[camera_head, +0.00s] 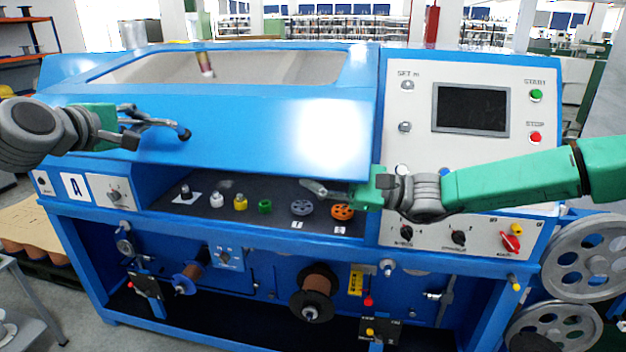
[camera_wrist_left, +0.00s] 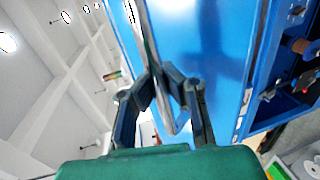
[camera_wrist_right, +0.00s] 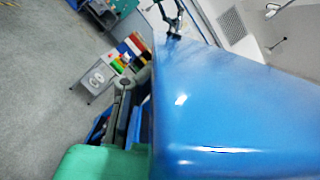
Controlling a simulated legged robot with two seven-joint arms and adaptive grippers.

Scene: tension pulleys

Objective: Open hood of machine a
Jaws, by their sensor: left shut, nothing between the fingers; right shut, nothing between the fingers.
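My left gripper (camera_head: 140,128) is shut at the hood's left front, beside a shiny bar. The left wrist view shows its fingers (camera_wrist_left: 165,72) close to that bar. My right gripper (camera_head: 318,188) is shut and empty at the hood's lower right edge. In the right wrist view the hood (camera_wrist_right: 215,110) partly hides its fingers.
On the shelf are several small parts, including a yellow one (camera_head: 240,202), a green one (camera_head: 265,206), a grey pulley (camera_head: 301,208) and an orange pulley (camera_head: 342,212). A control panel with a dark screen (camera_head: 471,108) is to the right. Large grey wheels (camera_head: 595,258) stand at the lower right.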

